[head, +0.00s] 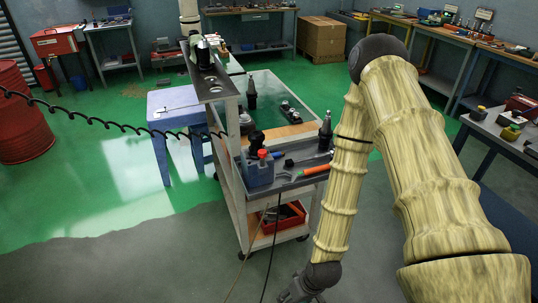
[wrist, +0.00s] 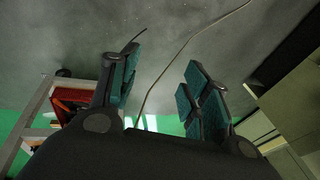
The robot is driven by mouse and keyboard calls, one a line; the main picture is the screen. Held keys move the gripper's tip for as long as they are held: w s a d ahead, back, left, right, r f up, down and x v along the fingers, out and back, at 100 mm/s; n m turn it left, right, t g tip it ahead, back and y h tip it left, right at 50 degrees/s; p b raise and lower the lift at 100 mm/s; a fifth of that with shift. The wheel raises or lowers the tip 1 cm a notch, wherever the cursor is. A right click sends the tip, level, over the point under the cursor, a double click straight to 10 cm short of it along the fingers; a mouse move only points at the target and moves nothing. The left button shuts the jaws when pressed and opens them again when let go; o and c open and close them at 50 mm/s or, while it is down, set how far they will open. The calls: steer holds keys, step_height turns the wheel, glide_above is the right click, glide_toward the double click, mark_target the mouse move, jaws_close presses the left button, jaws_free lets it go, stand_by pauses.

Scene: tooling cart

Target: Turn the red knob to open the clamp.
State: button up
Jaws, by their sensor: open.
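The red knob (head: 262,154) is a small red cap on top of a blue-grey block, which looks like the clamp (head: 258,174), on the near left corner of the cart's top tray. Whether the clamp is open or closed is too small to tell. My gripper (wrist: 163,85) is open and empty in the wrist view, with its two teal-padded fingers spread apart. In the head view my gripper (head: 300,291) hangs low at the bottom edge, in front of the cart and well below the knob, touching nothing visible. The wrist view does not show the knob.
The tooling cart (head: 241,207) carries an orange-handled tool (head: 313,171), dark tool holders (head: 325,131) and a red bin (head: 283,217) on its lower shelf. A black cable hangs down its front. A blue stool (head: 176,103) stands to the left. Floor is clear at the front left.

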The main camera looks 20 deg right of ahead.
steer(key=w+r+n+t+y, duration=0.1)
steer(key=w+r+t+y, duration=0.1)
steer(key=w+r, duration=0.6)
steer(key=n+t+y+b, duration=0.4)
steer(key=n+t, duration=0.2)
steer(key=n, duration=0.1)
glide_toward(262, 156)
steer(key=w+d+p+x, duration=0.1)
steer(key=x, duration=0.7)
steer(key=shift+w+a+r, duration=0.1)
steer(key=c, duration=1)
